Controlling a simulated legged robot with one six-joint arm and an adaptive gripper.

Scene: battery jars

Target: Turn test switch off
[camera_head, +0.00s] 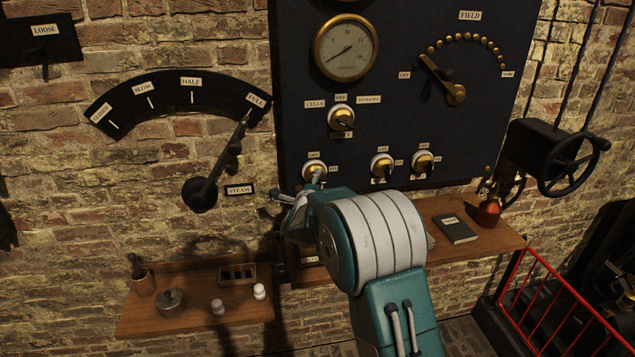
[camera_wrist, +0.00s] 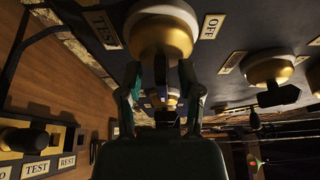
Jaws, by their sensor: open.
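The test switch (camera_head: 315,168) is a white-rimmed, gold-centred rotary switch, leftmost of three along the panel's lower edge. An OFF label stands above it in the head view. In the wrist view the switch (camera_wrist: 162,28) is at top centre, between a TEST label (camera_wrist: 104,27) and an OFF label (camera_wrist: 210,27). My gripper (camera_head: 304,189) is just below the switch. In the wrist view its two fingers are apart in front of the switch, one on each side of centre (camera_wrist: 172,75). My arm hides part of the area below. I cannot tell whether the fingers touch the handle.
Two similar switches (camera_head: 382,165) (camera_head: 423,162) stand to the right on the dark panel. The CELLS switch (camera_head: 341,118) is above. A wooden shelf (camera_head: 470,225) juts out below, bearing a book (camera_head: 455,229) and a red-based lamp (camera_head: 488,212). The steam lever (camera_head: 212,180) is left.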

